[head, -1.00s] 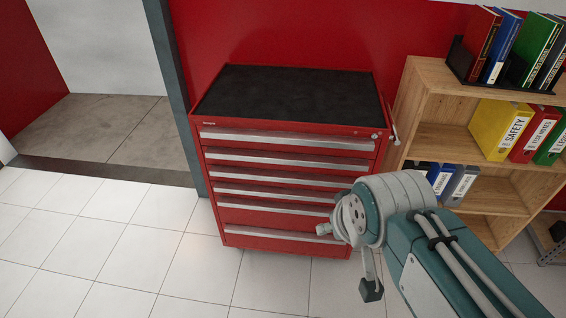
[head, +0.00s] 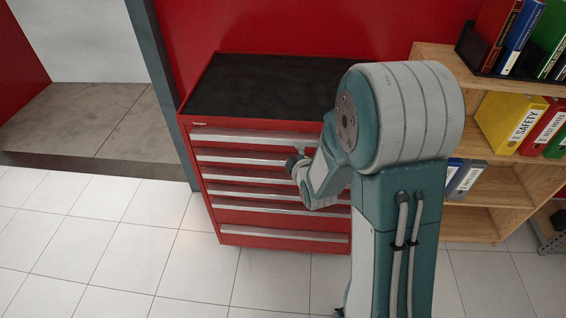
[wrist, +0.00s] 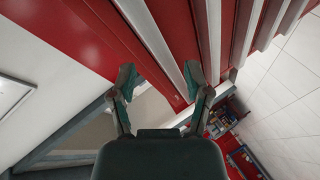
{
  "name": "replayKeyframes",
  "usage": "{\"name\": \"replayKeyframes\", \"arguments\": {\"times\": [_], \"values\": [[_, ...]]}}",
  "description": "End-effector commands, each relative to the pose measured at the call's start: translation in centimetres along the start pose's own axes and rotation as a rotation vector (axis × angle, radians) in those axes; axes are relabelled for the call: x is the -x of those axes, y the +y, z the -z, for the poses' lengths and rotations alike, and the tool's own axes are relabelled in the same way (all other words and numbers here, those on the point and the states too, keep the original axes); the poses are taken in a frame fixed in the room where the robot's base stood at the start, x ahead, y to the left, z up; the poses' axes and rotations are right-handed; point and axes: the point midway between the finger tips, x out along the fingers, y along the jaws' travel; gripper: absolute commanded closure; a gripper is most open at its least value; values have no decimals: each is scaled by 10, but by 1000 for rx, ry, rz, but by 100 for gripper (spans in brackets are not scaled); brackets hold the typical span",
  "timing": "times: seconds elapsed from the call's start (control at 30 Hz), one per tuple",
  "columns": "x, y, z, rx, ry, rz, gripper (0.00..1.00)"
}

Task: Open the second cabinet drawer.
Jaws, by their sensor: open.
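The red tool cabinet (head: 200,124) stands against the red wall, with a dark top and several drawers with long silver handles. The second drawer's handle (head: 235,157) is the second strip from the top, and the drawers look shut. My gripper (head: 296,160) is in front of the cabinet's right half, near the height of that handle; my arm hides the right ends of the drawers. In the wrist view my gripper (wrist: 160,76) is open with nothing between its fingers. Silver handle strips (wrist: 150,40) run slantwise beyond the fingertips. I cannot tell whether a finger touches one.
A wooden shelf (head: 490,225) with binders (head: 512,122) stands right of the cabinet, partly behind my arm. A grey post (head: 160,85) borders the cabinet on the left. The white tiled floor (head: 100,240) at the front left is clear.

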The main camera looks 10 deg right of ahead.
Motion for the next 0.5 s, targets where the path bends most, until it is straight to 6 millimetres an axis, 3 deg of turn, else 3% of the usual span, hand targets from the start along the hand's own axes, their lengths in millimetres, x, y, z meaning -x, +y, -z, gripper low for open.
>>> {"name": "replayKeyframes", "arguments": {"times": [0.03,0.2,0.5], "values": [[-9,-14,-7,44,14,-16,37],[-26,-48,-24,213,77,-125,37],[-24,-100,-47,435,129,-311,37]]}}
